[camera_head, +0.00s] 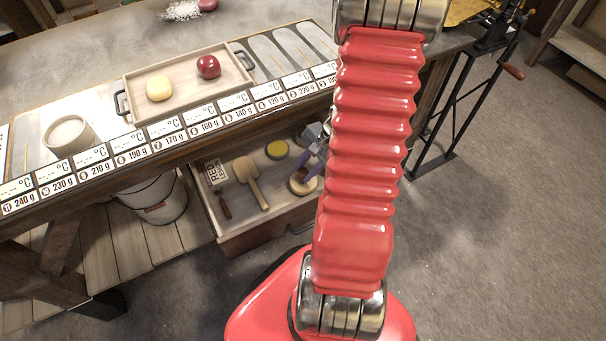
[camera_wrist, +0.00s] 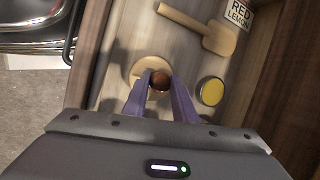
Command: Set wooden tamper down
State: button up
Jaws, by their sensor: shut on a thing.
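The wooden tamper (camera_wrist: 136,70) has a pale round base and a dark brown knob. In the wrist view my gripper (camera_wrist: 159,84) is shut on the knob, one purple finger on each side. In the head view the tamper (camera_head: 303,185) shows at the right end of the open drawer (camera_head: 265,237), under my gripper (camera_head: 313,163). The base looks upright and over or on the drawer floor; I cannot tell whether it touches. My red arm hides the drawer's right end.
The drawer also holds a wooden paddle (camera_head: 251,183), a yellow round tin (camera_head: 277,150), a RED LEMON label (camera_head: 213,172) and a dark-handled tool (camera_head: 223,206). The table above carries a tray (camera_head: 133,92) with a yellow and a red piece. A bucket (camera_head: 158,200) stands below.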

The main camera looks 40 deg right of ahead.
jog(key=shift+f, duration=0.85)
jog(key=o, duration=0.9)
jog(key=shift+f, duration=0.1)
jog(key=shift+o, duration=0.2)
jog(key=v, duration=1.2)
jog(key=shift+a, duration=0.1)
